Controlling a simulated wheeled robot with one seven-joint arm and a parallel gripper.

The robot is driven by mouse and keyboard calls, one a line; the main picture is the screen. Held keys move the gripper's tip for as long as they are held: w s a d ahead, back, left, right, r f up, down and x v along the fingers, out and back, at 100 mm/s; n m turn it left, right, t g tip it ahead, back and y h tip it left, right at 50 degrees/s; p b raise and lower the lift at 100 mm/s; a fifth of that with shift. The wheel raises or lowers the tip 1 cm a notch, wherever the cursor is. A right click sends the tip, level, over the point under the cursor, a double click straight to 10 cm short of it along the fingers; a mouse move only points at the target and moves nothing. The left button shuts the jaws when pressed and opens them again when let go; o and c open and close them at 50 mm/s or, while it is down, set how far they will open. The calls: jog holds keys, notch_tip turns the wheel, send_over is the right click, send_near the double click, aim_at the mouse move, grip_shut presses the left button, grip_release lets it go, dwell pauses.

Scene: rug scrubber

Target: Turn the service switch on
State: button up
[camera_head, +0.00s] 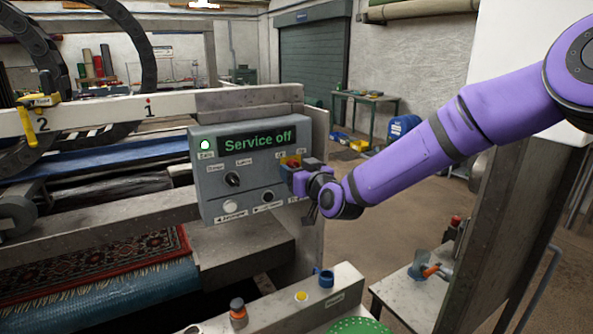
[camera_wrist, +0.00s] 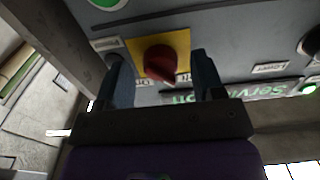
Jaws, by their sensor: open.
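The control panel (camera_head: 215,178) stands at mid-picture in the head view. Its display (camera_head: 252,140) reads "Service off". The service switch is a red rotary knob on a yellow plate (camera_head: 290,161), partly hidden by my gripper (camera_head: 293,173). In the wrist view the red knob (camera_wrist: 160,61) sits between the two dark fingers of my gripper (camera_wrist: 158,68), one finger on each side. Gaps show on both sides of the knob, so the fingers are open around it. The small labels by the knob are partly covered.
The panel also has a black selector knob (camera_head: 232,179), a white button (camera_head: 230,207) and a dark button (camera_head: 268,197). A green lamp (camera_head: 205,145) is lit at its upper left. A rug (camera_head: 95,265) lies below. Open floor is at the right.

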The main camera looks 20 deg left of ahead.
jog(key=shift+w+a, duration=0.15)
jog(key=shift+a, duration=0.05)
jog(key=c, duration=0.9)
